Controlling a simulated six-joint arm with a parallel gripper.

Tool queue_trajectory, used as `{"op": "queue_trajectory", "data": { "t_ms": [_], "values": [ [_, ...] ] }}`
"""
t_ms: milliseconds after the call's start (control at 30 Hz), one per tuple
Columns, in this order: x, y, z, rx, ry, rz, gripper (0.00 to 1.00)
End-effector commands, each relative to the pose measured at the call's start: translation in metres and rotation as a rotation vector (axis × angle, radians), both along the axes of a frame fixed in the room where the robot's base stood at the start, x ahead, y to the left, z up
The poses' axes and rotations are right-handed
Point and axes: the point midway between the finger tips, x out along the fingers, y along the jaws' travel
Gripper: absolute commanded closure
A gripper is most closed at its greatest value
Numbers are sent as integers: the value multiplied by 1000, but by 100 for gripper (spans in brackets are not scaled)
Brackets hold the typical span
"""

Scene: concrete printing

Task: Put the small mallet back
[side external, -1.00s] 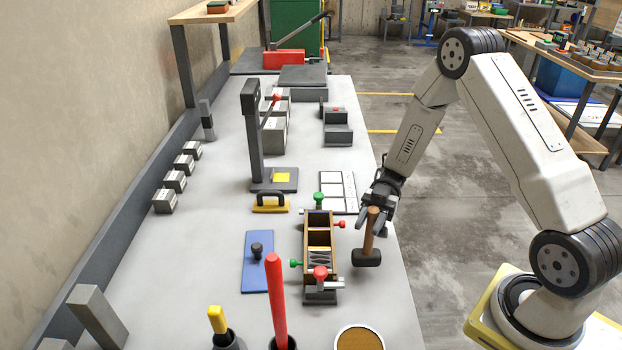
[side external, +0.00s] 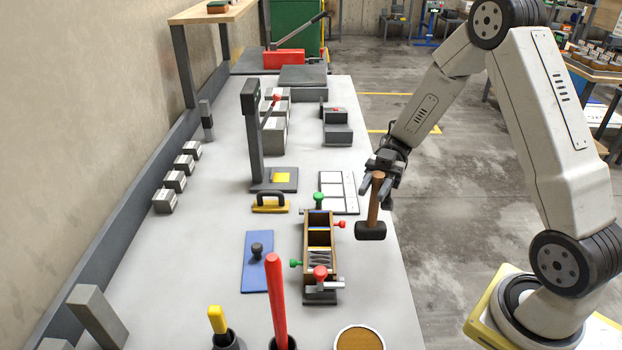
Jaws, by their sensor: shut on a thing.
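The small mallet (side external: 373,208) has a brown wooden handle and a black head (side external: 371,231). It hangs head down, nearly upright, at the right edge of the bench. My gripper (side external: 379,181) is shut on the upper part of the handle. The head appears to be above the bench top, right of the wooden mould; the exact gap is hard to judge. The wooden mould (side external: 320,237) has green and red knobs and stands beside the mallet, apart from it.
A white panelled plate (side external: 338,190) lies behind the mould. A blue plate with a black knob (side external: 256,262) and a yellow float (side external: 270,204) lie to the left. Holders with a red rod (side external: 276,295) and a yellow-handled tool (side external: 217,320) stand in front, near a round brown-filled container (side external: 359,339).

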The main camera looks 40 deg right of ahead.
Motion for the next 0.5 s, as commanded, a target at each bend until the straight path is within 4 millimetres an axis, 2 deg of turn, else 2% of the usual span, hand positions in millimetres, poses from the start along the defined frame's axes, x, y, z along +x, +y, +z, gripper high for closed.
{"op": "queue_trajectory", "data": {
  "t_ms": [133, 500],
  "values": [
    [0, 0, 8, 1, -1, 0, 100],
    [0, 0, 8, 2, 1, -4, 100]
  ]
}}
